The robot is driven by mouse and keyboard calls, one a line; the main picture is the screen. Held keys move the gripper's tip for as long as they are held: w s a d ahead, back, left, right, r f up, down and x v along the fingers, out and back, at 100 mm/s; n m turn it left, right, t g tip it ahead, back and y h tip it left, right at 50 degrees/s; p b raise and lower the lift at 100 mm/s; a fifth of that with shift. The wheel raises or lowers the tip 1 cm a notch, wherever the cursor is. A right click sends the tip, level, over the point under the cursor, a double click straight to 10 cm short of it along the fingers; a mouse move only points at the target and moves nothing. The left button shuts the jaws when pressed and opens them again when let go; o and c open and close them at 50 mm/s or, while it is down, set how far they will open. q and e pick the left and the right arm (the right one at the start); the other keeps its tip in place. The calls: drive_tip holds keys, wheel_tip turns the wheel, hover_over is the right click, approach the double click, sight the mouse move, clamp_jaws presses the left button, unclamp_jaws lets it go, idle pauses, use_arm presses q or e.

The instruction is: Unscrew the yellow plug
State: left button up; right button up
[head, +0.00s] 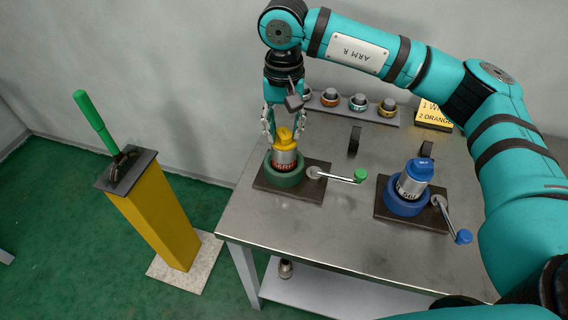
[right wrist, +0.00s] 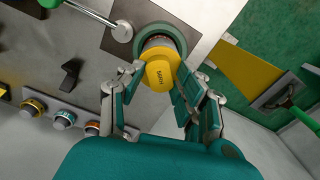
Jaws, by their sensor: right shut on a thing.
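The yellow plug (head: 284,137) sits on top of an upright metal pipe (head: 285,157) held in the green round vise (head: 287,176) at the left of the table. My right gripper (head: 283,121) points down from above and is shut on the plug, with fingers on either side. In the right wrist view the plug (right wrist: 160,75) lies between the fingers of the gripper (right wrist: 160,84). Whether its threads are engaged is hidden. My left gripper is out of view.
A crank with a green knob (head: 360,175) sticks out right of the green vise. A blue vise (head: 405,204) with a blue-capped pipe (head: 416,171) stands to the right. A rack (head: 383,115) of several ringed plugs lies behind. A yellow lever post (head: 155,220) stands left of the table.

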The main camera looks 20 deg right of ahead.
drive_tip(key=n+b, duration=0.1)
drive_tip(key=n, duration=0.2)
drive_tip(key=shift+f+n, duration=0.15)
drive_tip(key=shift+n, duration=0.85)
drive_tip(key=o, duration=1.1)
drive_tip(key=shift+d+r, duration=0.1)
drive_tip(key=shift+r, duration=0.1)
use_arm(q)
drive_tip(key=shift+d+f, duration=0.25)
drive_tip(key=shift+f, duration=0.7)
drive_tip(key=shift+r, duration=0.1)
use_arm(e)
drive_tip(key=shift+r, duration=0.1)
drive_tip(key=shift+r+p, duration=0.4)
drive_tip(key=shift+r, duration=0.65)
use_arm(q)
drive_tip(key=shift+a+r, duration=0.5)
use_arm(e)
drive_tip(key=shift+f, duration=0.1)
